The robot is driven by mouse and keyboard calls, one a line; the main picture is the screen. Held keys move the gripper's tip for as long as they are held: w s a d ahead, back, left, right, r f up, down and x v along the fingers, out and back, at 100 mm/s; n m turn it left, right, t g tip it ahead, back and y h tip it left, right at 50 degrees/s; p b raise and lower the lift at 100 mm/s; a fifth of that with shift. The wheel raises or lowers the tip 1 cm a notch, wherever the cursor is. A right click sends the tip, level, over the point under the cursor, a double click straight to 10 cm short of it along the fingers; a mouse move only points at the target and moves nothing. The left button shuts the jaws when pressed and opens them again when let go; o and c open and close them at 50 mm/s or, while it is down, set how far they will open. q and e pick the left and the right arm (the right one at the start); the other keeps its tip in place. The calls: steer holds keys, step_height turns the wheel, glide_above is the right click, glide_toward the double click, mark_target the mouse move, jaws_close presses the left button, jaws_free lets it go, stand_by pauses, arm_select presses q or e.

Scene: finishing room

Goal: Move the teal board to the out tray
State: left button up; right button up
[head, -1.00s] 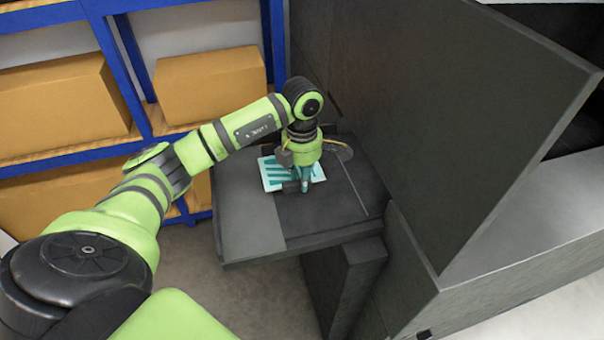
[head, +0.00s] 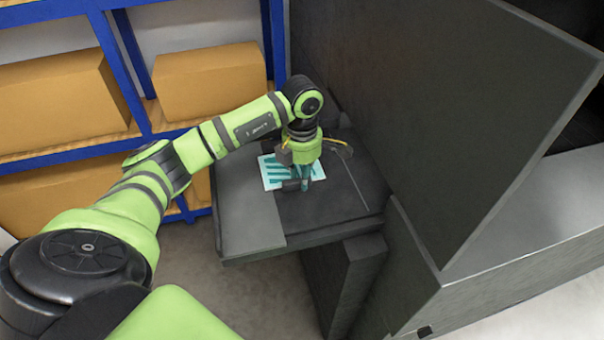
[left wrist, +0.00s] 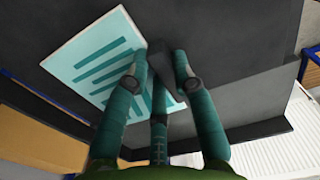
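The teal board (head: 280,172), pale with darker teal stripes, lies on the dark stand top below my left gripper. It also shows at the upper left of the left wrist view (left wrist: 97,62). My left gripper (head: 304,186) points down at the board's near right edge. In the left wrist view its teal fingers (left wrist: 160,72) are spread on either side of a small dark block (left wrist: 163,62) at the board's edge. I cannot tell whether they press on it. The out tray cannot be made out. My right gripper is not in view.
The stand top (head: 245,210) has bare room in front of the board. A tall dark panel (head: 440,130) rises close on the right. Blue shelving (head: 110,60) with cardboard boxes (head: 210,82) stands behind and to the left.

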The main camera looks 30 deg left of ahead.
arm_select(q)
steer(key=o, duration=0.4)
step_height(320, 180, up, 12)
stand_by(0.5)
